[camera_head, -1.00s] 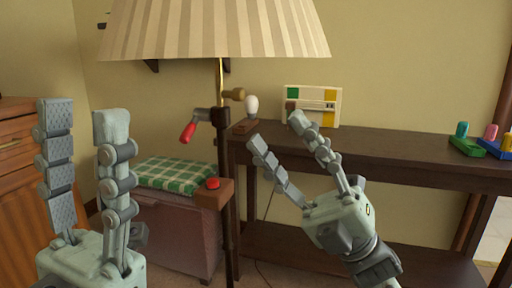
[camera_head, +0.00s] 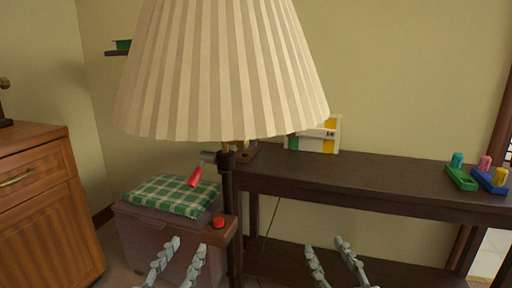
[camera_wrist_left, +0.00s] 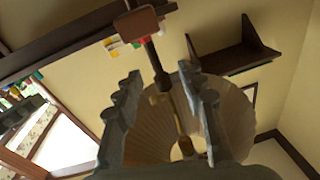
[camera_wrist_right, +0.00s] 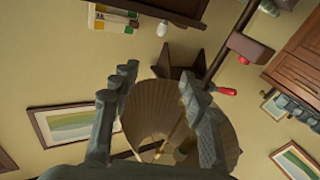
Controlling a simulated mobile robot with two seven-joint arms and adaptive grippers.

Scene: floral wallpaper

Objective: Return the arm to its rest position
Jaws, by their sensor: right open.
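My left gripper (camera_head: 187,245) is low in the head view, left of the lamp's pole. Its two grey jointed fingers are apart with nothing between them. My right gripper (camera_head: 325,246) is low and right of the pole, in front of the dark console table (camera_head: 370,170); its fingers are also apart and empty. In the left wrist view the left fingers (camera_wrist_left: 161,72) stand apart with the lamp behind them. In the right wrist view the right fingers (camera_wrist_right: 158,74) are likewise spread. The palms and arms are mostly below the head view's edge.
A floor lamp with a pleated shade (camera_head: 220,75), red-handled lever (camera_head: 195,176) and red button (camera_head: 218,222) stands in front. A chest with a green checked cushion (camera_head: 172,195) and a wooden cabinet (camera_head: 40,210) are left. Coloured blocks (camera_head: 478,175) sit on the table's right end.

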